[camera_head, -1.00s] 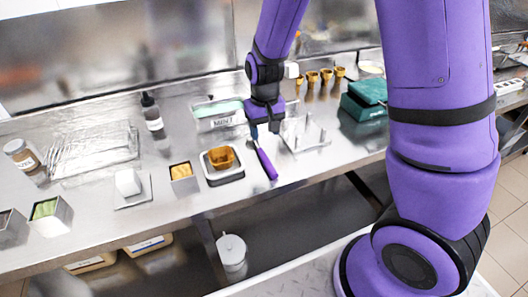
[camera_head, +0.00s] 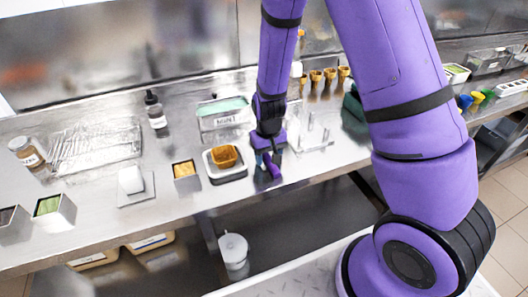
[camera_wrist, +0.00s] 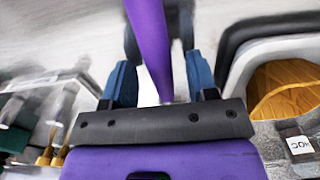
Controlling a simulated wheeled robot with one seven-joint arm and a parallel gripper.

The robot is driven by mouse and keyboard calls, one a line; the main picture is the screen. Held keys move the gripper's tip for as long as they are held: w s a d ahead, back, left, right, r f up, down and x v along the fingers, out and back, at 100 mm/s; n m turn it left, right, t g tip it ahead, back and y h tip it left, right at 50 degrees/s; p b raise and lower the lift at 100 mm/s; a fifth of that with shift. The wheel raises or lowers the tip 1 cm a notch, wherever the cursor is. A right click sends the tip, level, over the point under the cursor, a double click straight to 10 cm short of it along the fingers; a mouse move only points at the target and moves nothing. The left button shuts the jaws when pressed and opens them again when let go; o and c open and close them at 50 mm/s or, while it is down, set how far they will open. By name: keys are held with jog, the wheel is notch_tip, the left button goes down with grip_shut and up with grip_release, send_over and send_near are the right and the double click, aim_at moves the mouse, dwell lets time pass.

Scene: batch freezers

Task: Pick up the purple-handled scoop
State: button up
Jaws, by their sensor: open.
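In the wrist view the purple handle (camera_wrist: 150,45) runs between the two blue fingertips of my gripper (camera_wrist: 155,82). The fingers are open, one on each side of the handle, with gaps visible. Whether they are level with the handle or a little above it I cannot tell.
A clear rack (camera_head: 315,137) stands to the right. A tub labelled MINT (camera_head: 224,118) is behind. The counter's front edge is near.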

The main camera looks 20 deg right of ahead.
jog(key=shift+f, duration=0.1)
grip_shut()
dwell(0.4)
